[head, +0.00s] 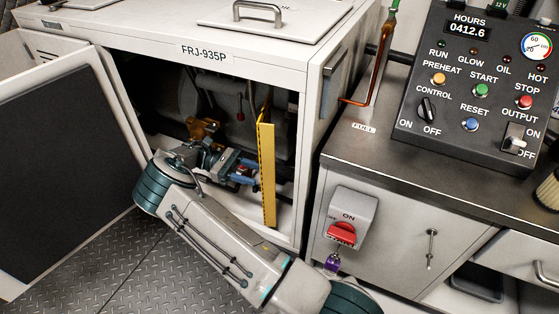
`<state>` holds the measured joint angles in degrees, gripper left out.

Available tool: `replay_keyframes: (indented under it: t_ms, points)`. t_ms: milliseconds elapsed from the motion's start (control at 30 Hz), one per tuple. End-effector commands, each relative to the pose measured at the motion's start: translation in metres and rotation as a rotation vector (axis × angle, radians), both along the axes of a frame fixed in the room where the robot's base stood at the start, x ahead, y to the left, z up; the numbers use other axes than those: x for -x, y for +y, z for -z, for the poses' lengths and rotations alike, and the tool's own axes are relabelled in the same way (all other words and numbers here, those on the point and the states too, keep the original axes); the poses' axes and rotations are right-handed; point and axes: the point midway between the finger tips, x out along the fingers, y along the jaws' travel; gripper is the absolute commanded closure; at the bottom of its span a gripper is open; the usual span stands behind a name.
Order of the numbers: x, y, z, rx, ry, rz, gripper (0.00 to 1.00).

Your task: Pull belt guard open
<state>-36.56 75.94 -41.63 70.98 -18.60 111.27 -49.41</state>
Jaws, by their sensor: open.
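The belt guard seems to be the tall yellow panel (267,176) inside the white cabinet marked FRJ-935P. It stands upright at the right of the opening and is seen almost edge-on, jutting toward the front. My arm reaches in from the lower right, with its wrist at the opening. My gripper (246,168) is small and partly hidden among dark parts, just left of the yellow panel at about its mid-height. It looks open and empty. I cannot tell whether a finger touches the panel. What lies behind the panel is hidden.
The cabinet door (65,165) stands wide open on the left. An orange-brown part (203,129) shows inside the dark opening. A control panel (475,95) and a red switch (342,233) are on the right. The patterned metal floor (100,270) is clear at lower left.

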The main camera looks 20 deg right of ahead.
Motion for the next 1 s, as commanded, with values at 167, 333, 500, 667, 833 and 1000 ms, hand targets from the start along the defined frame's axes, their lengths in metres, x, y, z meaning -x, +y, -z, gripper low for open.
replay_keyframes:
  t_ms: [167,333,500,667,833,1000]
  points:
    - [0.016,-0.030,-0.023,0.000,-0.001,0.006,0.55]
    - [0.029,-0.055,-0.040,0.000,-0.001,0.003,0.55]
    - [0.039,-0.073,-0.051,0.001,-0.001,0.003,0.55]
    - [0.043,-0.080,-0.055,0.000,-0.001,0.000,0.55]
    - [0.043,-0.081,-0.055,0.001,-0.001,-0.001,0.55]
    - [0.043,-0.080,-0.054,0.003,0.000,-0.004,0.56]
